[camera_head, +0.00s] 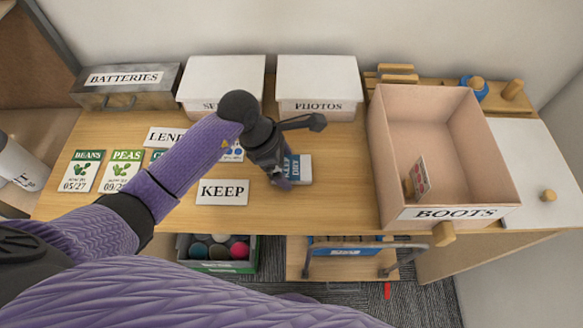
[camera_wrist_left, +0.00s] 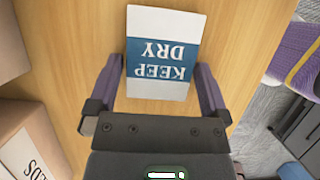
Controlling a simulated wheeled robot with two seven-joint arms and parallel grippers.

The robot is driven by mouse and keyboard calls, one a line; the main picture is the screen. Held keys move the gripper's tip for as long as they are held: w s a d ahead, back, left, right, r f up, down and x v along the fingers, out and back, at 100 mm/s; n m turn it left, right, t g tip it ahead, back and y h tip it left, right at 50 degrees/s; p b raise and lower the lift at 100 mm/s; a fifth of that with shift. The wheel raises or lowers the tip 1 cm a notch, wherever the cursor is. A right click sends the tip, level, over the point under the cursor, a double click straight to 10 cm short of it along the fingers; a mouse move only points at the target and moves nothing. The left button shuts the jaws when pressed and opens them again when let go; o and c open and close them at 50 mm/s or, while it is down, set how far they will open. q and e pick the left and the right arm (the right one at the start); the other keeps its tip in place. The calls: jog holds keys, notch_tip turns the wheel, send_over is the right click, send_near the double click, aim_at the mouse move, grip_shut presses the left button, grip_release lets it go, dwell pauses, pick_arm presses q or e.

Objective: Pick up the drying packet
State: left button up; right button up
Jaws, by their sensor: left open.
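The drying packet (camera_head: 304,168) is a small white packet with a blue band reading KEEP DRY. It lies flat on the wooden table, partly hidden by my left gripper in the head view. In the left wrist view the packet (camera_wrist_left: 165,30) shows almost whole, with its near part between the fingers. My left gripper (camera_head: 286,178) is open over the packet, one finger on each side. In the left wrist view the gripper (camera_wrist_left: 160,68) shows a gap between each finger and the packet. My right gripper is not in view.
A KEEP card (camera_head: 222,192) lies just left of the packet. An open BOOTS box (camera_head: 385,150) stands to the right. A lidded PHOTOS box (camera_head: 318,85) and another lidded box (camera_head: 222,85) stand behind, beside a BATTERIES box (camera_head: 125,88). Seed packets (camera_head: 82,170) lie at left.

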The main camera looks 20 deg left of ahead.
pick_arm(q)
jog(key=shift+c, duration=0.3)
jog(key=shift+r, duration=0.1)
jog(key=c, duration=0.9)
